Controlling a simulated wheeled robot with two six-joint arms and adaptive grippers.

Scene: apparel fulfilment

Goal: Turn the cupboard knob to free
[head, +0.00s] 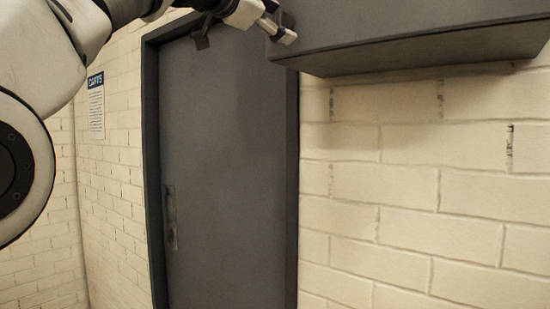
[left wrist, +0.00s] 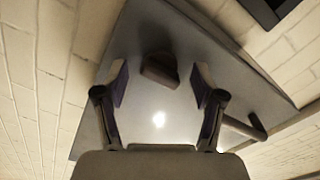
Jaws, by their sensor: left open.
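The grey cupboard (head: 420,35) hangs on the brick wall at the top right of the head view. Its grey panel (left wrist: 183,122) fills the middle of the left wrist view. A dark, block-shaped knob (left wrist: 160,68) stands out from it. My left gripper (left wrist: 160,84) is open, with one finger on either side of the knob in that view; I cannot tell whether the fingers touch it. In the head view my left arm reaches across the top to the cupboard's left end, and the knob cannot be made out there. My right gripper is not in view.
A grey door (head: 225,170) in a dark frame stands left of the cupboard. A notice (head: 96,105) hangs on the wall at left. A bar-like handle (left wrist: 243,127) shows beside the right finger in the left wrist view. The wall below the cupboard is clear.

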